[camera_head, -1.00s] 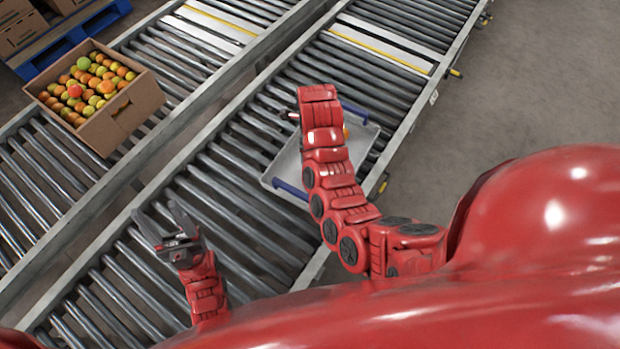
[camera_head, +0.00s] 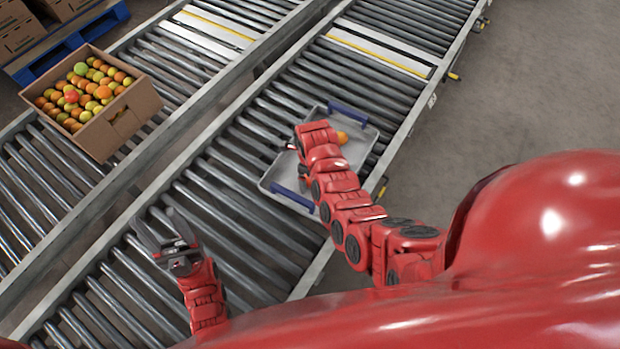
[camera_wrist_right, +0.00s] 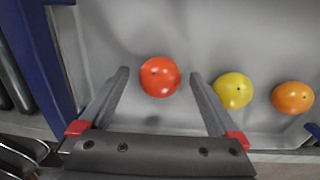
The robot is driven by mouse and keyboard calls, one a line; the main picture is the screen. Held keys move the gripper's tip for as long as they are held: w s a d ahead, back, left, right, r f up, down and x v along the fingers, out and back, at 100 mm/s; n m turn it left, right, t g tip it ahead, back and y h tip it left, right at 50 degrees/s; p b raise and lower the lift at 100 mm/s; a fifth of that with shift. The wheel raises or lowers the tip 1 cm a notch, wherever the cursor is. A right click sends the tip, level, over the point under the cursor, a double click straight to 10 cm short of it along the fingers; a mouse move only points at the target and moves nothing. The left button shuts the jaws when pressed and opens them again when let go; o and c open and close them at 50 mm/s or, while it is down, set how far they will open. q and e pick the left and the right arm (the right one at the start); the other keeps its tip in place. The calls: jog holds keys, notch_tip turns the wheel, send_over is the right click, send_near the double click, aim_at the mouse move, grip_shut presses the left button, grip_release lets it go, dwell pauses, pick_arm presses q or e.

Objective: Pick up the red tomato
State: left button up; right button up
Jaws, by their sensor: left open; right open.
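The red tomato (camera_wrist_right: 160,76) lies in a grey tray, between and just beyond the fingertips of my right gripper (camera_wrist_right: 158,80) in the right wrist view. The right gripper is open and empty, with no finger touching the tomato that I can see. In the head view my right arm hides the red tomato and most of that gripper. My left gripper (camera_head: 160,232) is open and empty above the near conveyor's rollers, away from the tray.
A yellow tomato (camera_wrist_right: 233,91) and an orange tomato (camera_wrist_right: 293,97) lie to the right in the tray. The grey tray (camera_head: 282,170) with blue handles sits on the near roller conveyor. A cardboard box (camera_head: 125,120) full of tomatoes stands on the far conveyor.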

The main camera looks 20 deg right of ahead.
jog(key=shift+f, duration=0.25)
jog(key=c, duration=1)
jog(key=shift+r, duration=0.15)
